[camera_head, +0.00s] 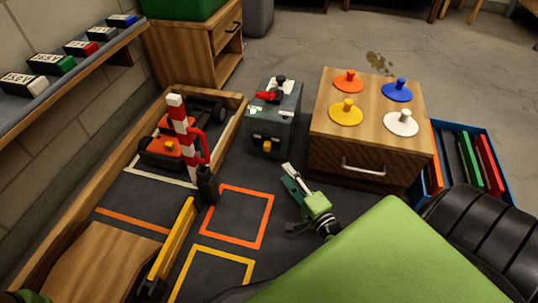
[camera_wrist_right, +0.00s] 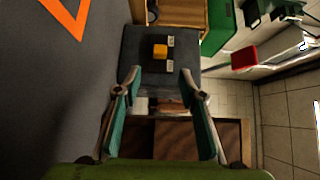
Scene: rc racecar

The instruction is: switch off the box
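The box (camera_head: 286,110) is a dark grey case on the floor left of the wooden cabinet. A red lever (camera_head: 271,97) lies on its top, and an orange-yellow knob (camera_head: 267,146) shows low on its front. In the right wrist view the knob (camera_wrist_right: 160,50) sits on the dark box face (camera_wrist_right: 140,70), ahead between the fingers. My right gripper (camera_head: 287,171) is just in front of the box, apart from it. Its fingers (camera_wrist_right: 162,77) are spread with nothing between them.
A wooden cabinet (camera_head: 340,164) with coloured knobs on top stands to the right. On the left are a red-and-white post (camera_head: 180,120), a yellow bar (camera_head: 175,240) and an orange car (camera_head: 170,145). Dark floor with an orange square outline (camera_head: 232,187) lies left of my gripper.

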